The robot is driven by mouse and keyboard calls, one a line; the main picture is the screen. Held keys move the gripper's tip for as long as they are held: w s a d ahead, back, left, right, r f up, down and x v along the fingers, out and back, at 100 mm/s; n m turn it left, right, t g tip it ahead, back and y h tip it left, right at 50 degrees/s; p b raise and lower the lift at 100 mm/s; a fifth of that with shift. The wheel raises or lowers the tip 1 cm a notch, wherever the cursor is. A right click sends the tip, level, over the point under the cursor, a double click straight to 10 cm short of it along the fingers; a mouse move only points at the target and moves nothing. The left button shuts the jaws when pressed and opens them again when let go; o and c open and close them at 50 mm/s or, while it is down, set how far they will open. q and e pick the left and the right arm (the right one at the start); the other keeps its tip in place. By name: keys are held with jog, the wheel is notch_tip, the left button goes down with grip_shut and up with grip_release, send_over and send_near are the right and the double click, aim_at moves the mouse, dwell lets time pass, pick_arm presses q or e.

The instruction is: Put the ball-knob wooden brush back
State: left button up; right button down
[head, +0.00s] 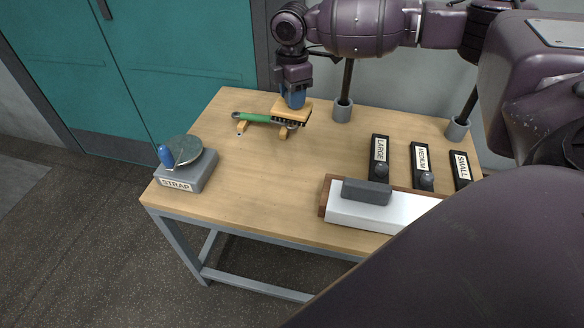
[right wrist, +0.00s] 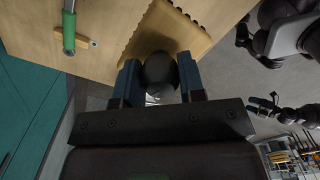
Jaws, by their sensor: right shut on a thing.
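The wooden brush (head: 291,107) has a pale wood block with dark bristles below. It is near the table's back edge, at the right end of a green-handled tool (head: 262,119). My right gripper (head: 292,96) comes down on it from above. In the right wrist view, the two fingers (right wrist: 160,82) are shut on the dark ball knob (right wrist: 160,70), with the brush's wood block (right wrist: 160,25) beyond. I cannot tell whether the bristles touch the tool or a support. My left gripper is not in view.
The green tool rests on small wooden blocks. A grey STRAP stand (head: 187,177) is at left. Black LARGE (head: 379,158), MEDIUM (head: 422,166) and SMALL (head: 460,170) holders are at right. A white slab (head: 385,210) lies in front. Two posts rise from cups behind. The left-centre tabletop (head: 250,165) is clear.

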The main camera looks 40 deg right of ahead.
jog(key=shift+w+d+n, duration=0.3)
jog(key=shift+d+n, duration=0.2)
jog(key=shift+d, duration=0.15)
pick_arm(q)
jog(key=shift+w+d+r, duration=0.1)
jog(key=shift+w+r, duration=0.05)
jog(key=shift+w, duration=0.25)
pick_arm(e)
jog(key=shift+f, duration=0.4)
notch_tip(320, 180, down, 18)
jog(key=b, duration=0.3)
jog(key=shift+r, duration=0.15)
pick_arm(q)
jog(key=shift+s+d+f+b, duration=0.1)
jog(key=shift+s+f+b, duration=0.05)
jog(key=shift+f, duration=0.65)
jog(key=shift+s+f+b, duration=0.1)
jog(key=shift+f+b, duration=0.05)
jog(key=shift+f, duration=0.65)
pick_arm(e)
jog(key=shift+f, duration=0.55)
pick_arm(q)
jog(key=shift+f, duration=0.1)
pick_arm(e)
jog(key=shift+f, duration=0.25)
